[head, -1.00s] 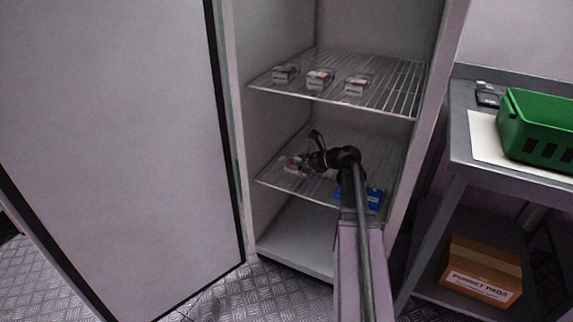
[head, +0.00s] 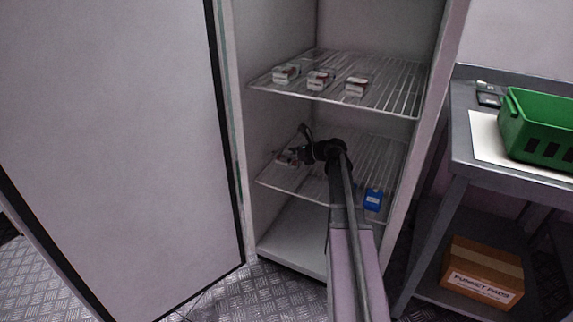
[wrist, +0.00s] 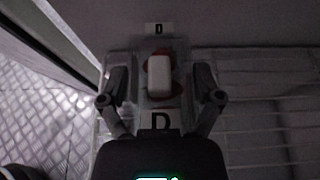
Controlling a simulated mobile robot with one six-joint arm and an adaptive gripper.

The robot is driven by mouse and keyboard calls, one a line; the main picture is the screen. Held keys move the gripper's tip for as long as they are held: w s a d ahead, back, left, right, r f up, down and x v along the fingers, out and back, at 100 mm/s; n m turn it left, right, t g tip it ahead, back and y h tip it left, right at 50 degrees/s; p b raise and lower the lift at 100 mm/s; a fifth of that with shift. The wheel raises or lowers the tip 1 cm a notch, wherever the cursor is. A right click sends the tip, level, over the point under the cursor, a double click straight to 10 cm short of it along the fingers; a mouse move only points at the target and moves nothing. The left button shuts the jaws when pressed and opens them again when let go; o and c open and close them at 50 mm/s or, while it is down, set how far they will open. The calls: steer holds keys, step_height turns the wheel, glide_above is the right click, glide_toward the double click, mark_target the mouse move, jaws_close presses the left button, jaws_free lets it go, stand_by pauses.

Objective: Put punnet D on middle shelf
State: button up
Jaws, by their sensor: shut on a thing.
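Punnet D (wrist: 158,95) is a clear punnet with red fruit, a white block on top and a "D" label, seen between my fingers in the wrist view. In the head view the punnet (head: 287,158) is at the left of the middle shelf (head: 272,181), partly hidden by my gripper. My gripper (wrist: 161,97) is shut on the punnet's sides. It also shows in the head view (head: 296,154) over the left part of that wire shelf. A small "D" tag (wrist: 160,29) is beyond the punnet. Whether the punnet touches the shelf wires is hard to tell.
Several punnets, one of them at the left (head: 286,73), stand on the upper shelf (head: 395,88). A blue box (head: 373,200) lies at the middle shelf's front right. The cabinet's open door (head: 110,130) is at left. A green crate (head: 540,125) stands on a bench at right.

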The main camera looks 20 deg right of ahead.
steer(key=shift+s+f+b, duration=0.1)
steer(key=shift+f+b, duration=1.35)
steer(key=shift+f, duration=0.35)
steer(key=shift+f, duration=0.1)
steer(key=o, duration=1)
steer(key=shift+c, duration=0.2)
steer(key=shift+s+d+r, duration=0.1)
steer(key=shift+r, duration=0.2)
steer(key=p+v, duration=0.4)
steer(key=v, duration=0.7)
steer(key=shift+s+d+r+p, duration=0.15)
steer(key=shift+s+d+p, duration=0.05)
steer(key=shift+p, duration=0.1)
